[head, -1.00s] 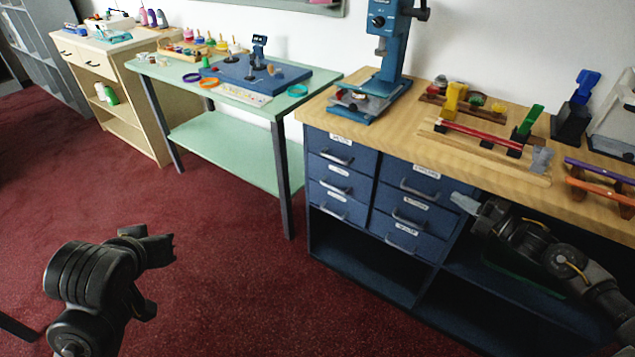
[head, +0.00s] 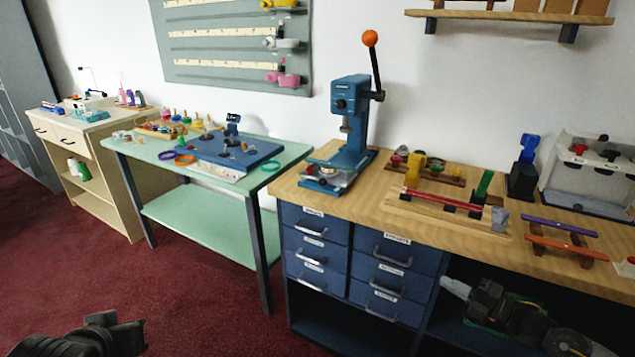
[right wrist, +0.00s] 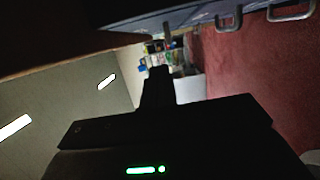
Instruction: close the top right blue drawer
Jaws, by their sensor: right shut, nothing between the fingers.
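The top right blue drawer (head: 398,250), with a label and a grey bar handle, sits under the wooden counter top. Its front looks about flush with the drawers below it; a small gap cannot be told. My right gripper (head: 447,285), with pale fingertips, is shut and empty beside the right edge of the drawer stack, lower than the top drawer. In the right wrist view my gripper (right wrist: 157,85) shows as a dark shape, with bar handles (right wrist: 230,18) at the upper right. My left gripper (head: 130,335) is partly cut off at the bottom left, away from the drawers.
The blue cabinet has several other drawers (head: 318,245) and open shelf space below. A blue press (head: 350,125), racks and coloured tools stand on the wooden counter (head: 355,205). A green table (head: 215,205) stands to the left. Red carpet (head: 190,285) lies open in front.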

